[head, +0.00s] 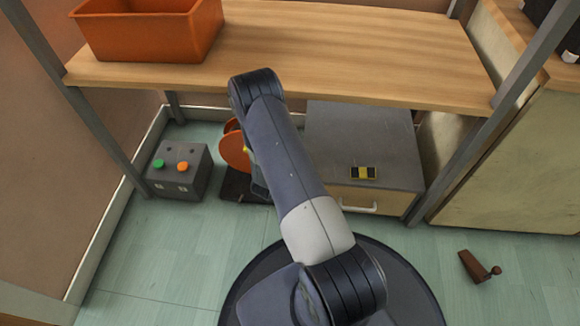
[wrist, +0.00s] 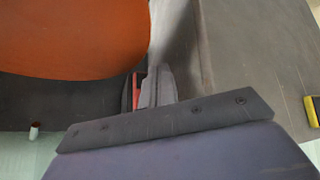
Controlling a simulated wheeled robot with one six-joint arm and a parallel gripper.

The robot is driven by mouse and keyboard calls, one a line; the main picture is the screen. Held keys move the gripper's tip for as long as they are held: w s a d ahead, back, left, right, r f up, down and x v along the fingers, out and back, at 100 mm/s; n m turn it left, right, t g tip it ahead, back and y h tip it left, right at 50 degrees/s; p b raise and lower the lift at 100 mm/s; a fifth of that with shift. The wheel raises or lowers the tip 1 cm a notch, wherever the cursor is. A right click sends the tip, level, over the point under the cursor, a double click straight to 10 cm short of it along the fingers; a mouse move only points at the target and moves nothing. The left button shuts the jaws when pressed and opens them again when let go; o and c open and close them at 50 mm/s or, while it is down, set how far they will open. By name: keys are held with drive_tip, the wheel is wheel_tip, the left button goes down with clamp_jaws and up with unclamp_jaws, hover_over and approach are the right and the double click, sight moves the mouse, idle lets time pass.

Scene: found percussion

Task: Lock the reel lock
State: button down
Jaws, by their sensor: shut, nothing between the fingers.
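The reel shows as an orange disc (head: 233,152) on a dark base plate (head: 238,187), under the wooden shelf and partly behind my arm. In the wrist view the orange disc (wrist: 70,35) fills the upper left. My gripper (wrist: 149,88) is shut and empty, just right of the disc's edge; contact cannot be told. A red strip shows at the fingers' left side; I cannot tell what it belongs to. A small pale peg (wrist: 34,130) stands near the base's front edge. A yellow bit (head: 246,150) shows beside the disc. I cannot clearly make out the reel lock.
A grey drawer cabinet (head: 365,135) stands right of the reel, with a yellow-and-black block (head: 363,172) on top. A grey button box (head: 178,170) stands left. The wooden shelf (head: 330,45) spans overhead, bearing an orange bin (head: 150,30). A brown wedge (head: 472,266) lies on the floor.

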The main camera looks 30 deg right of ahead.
drive_tip(key=shift+r, duration=0.3)
drive_tip(key=shift+s+a+r+p, duration=0.15)
drive_tip(key=shift+r+p, duration=0.25)
drive_tip(key=shift+r, duration=0.45)
drive_tip(key=shift+s+r+p, duration=0.15)
drive_tip(key=shift+r+p, duration=0.25)
drive_tip(key=shift+r, duration=0.4)
drive_tip(key=shift+s+a+r+p, duration=0.15)
drive_tip(key=shift+r+p, duration=0.25)
drive_tip(key=shift+r, duration=0.45)
